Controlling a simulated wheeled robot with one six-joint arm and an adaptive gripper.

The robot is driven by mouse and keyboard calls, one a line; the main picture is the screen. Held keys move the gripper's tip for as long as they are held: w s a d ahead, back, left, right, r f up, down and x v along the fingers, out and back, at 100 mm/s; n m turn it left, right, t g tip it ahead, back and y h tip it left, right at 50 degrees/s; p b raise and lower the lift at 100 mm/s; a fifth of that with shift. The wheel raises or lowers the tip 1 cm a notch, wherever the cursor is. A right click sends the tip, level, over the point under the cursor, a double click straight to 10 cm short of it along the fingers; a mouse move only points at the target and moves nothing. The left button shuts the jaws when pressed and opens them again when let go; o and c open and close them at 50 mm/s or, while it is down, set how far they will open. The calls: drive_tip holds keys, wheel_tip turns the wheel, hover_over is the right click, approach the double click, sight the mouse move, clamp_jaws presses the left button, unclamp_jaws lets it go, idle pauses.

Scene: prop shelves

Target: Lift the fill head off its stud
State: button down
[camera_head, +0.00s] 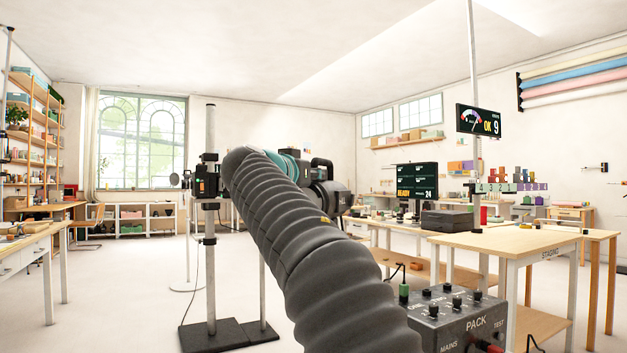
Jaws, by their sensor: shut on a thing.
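My arm in its grey ribbed sleeve rises from the bottom of the head view and ends in a dark wrist with a teal ring. My gripper's fingers do not show; my own arm seems to hide them. A black boxy unit with orange marks (206,181) sits partway up a grey upright pole (210,272), just left of my sleeve. I cannot tell whether this unit is the fill head. No stud can be made out, and what my gripper holds is hidden.
The pole stands on a black base plate (214,336). A control box marked PACK (461,324) stands close at the lower right, beside a wooden table marked STAGING (510,240). A bench (35,240) is at left. The floor between is mostly clear.

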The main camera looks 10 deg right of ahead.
sight(314, 160)
drive_tip(key=shift+s+r, duration=0.1)
drive_tip(key=shift+r, duration=0.3)
drive_tip(key=shift+r, duration=1.2)
idle(0.5)
